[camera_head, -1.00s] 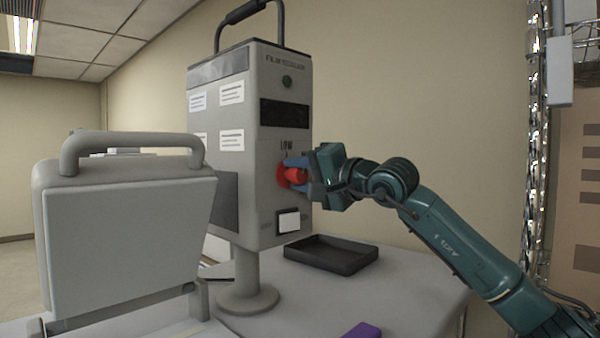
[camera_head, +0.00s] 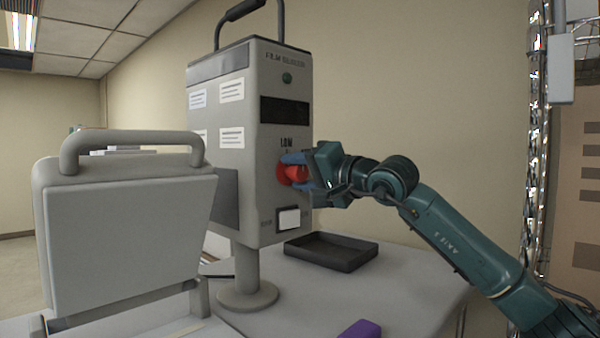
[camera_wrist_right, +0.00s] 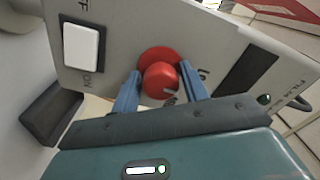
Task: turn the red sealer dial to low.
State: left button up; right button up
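The red sealer dial (camera_head: 293,173) is on the front of the grey film sealer (camera_head: 215,165), below a label reading LOW. My right gripper (camera_head: 303,172) is at the dial, one blue finger above it and one below. In the right wrist view the two fingers (camera_wrist_right: 160,90) flank the red knob (camera_wrist_right: 160,80) and appear to press on its sides. A finger partly covers the lettering by the dial. The dial's exact pointer setting cannot be read. My left gripper is not in view.
A white switch (camera_head: 289,219) sits below the dial, and a green button (camera_head: 287,78) near the top. A black tray (camera_head: 330,253) and a purple block (camera_head: 360,330) lie on the table (camera_head: 410,285). A grey lidded machine (camera_head: 125,240) stands at front left.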

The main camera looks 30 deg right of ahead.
jog(key=shift+o, duration=1.1)
pick_arm(q)
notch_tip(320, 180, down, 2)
jog(key=b, duration=0.4)
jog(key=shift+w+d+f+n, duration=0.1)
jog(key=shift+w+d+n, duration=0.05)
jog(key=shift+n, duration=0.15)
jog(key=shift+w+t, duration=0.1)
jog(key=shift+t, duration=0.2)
pick_arm(e)
jog(key=v, duration=1.3)
jog(key=shift+s+d, duration=0.1)
